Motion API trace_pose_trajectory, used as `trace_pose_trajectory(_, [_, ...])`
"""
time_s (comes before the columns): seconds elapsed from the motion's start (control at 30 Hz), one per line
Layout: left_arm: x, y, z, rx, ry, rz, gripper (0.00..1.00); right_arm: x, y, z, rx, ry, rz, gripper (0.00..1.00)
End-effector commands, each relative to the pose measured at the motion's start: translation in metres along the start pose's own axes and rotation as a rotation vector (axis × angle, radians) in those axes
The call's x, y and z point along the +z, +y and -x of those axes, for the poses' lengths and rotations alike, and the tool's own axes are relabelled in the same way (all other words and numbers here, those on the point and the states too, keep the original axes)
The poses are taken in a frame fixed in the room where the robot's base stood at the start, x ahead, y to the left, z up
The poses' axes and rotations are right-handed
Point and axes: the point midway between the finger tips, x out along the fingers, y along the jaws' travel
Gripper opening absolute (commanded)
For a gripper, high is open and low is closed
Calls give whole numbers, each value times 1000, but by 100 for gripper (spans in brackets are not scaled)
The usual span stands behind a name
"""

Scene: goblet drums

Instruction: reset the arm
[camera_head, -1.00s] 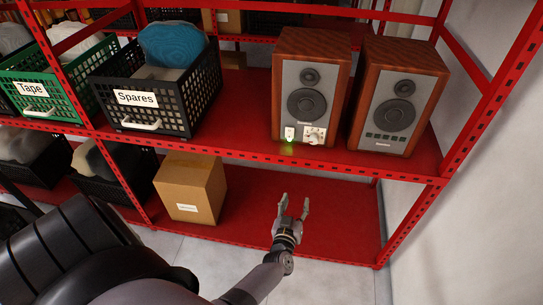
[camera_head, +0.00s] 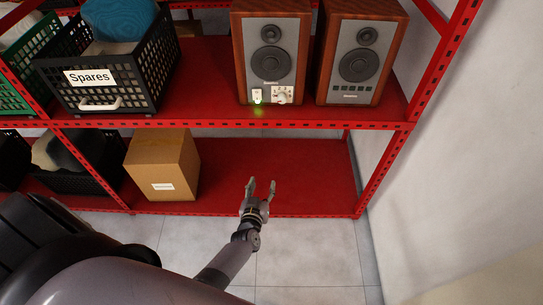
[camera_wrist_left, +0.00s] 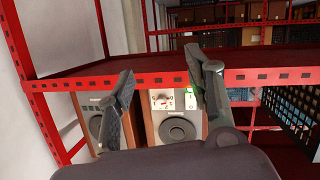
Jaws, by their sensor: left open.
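My left gripper (camera_head: 261,184) is open and empty. In the head view it shows in front of the lower shelf, below the two speakers, with its fingers pointing up in the picture. In the left wrist view its two spread fingers (camera_wrist_left: 161,72) show with nothing between them, and the speakers appear upside down beyond. The left speaker (camera_head: 270,52) has a lit green switch and a knob. The right speaker (camera_head: 360,55) stands beside it on the upper shelf. My right gripper is not in view.
A red metal rack (camera_head: 215,123) holds the speakers, a black "Spares" crate (camera_head: 130,80) and a green crate (camera_head: 12,95). A cardboard box (camera_head: 165,165) sits on the lower shelf. The shelf right of it is bare. A white wall (camera_head: 450,170) stands at the right.

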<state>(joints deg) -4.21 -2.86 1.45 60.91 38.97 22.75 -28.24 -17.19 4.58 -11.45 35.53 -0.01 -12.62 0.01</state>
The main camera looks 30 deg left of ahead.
Motion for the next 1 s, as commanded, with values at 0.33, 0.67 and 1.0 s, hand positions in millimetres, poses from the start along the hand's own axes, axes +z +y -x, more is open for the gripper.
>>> trace_pose_trajectory(0.33, [34, 1, 8, 34, -66, -30, 48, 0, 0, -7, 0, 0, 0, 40])
trace_pose_trajectory(0.67, [242, -21, 109, 211, -553, -225, 48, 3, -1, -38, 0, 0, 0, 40])
trace_pose_trajectory(1.0, [394, -108, 266, 255, -1058, -445, 48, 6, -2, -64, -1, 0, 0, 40])
